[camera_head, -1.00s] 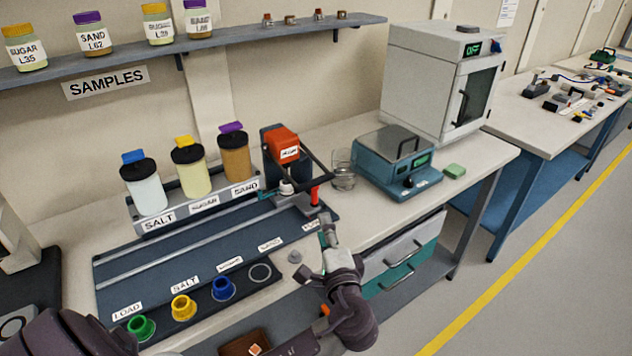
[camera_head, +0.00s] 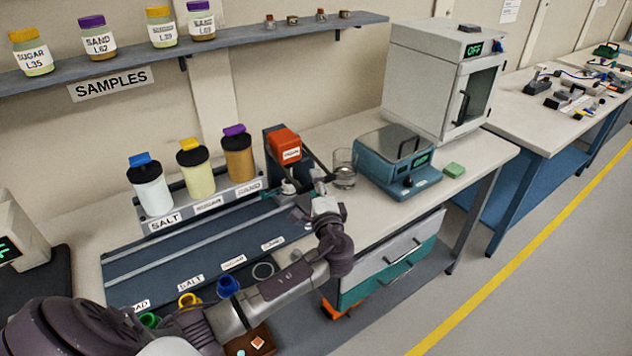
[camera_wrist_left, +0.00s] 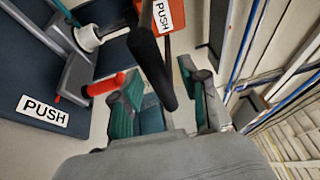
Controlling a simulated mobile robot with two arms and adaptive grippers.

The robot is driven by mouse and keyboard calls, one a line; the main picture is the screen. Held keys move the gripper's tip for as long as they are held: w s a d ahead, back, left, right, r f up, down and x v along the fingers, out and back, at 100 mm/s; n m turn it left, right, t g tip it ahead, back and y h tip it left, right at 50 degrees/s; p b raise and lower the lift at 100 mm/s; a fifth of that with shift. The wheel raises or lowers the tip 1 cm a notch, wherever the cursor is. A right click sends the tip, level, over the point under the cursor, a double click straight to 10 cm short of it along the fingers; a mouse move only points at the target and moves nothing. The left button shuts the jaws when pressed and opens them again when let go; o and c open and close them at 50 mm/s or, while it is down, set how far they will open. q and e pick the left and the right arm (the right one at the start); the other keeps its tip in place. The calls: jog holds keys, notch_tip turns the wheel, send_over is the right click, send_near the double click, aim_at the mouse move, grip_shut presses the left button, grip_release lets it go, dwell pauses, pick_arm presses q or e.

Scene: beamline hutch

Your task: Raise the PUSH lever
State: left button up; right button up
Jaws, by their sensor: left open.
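The station has an orange-red box (camera_head: 285,143) on a dark post, with a black bar (camera_wrist_left: 152,55) reaching out from it. In the left wrist view the bar's end lies across the gap between my left gripper's fingers (camera_wrist_left: 163,92). The gripper is open, and I cannot tell if it touches the bar. A red handle (camera_wrist_left: 106,84) on a grey block lies left of the fingers, near a PUSH label (camera_wrist_left: 42,111). I cannot tell which part is the PUSH lever. In the head view my left gripper (camera_head: 316,192) hides the red handle. My right gripper is not in view.
Salt, sugar and sand hoppers (camera_head: 196,170) stand left of the station. My left arm covers part of the front mat and the coloured cups.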

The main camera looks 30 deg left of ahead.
pick_arm(q)
jog(key=shift+a, duration=0.1)
grip_shut()
dwell(0.3)
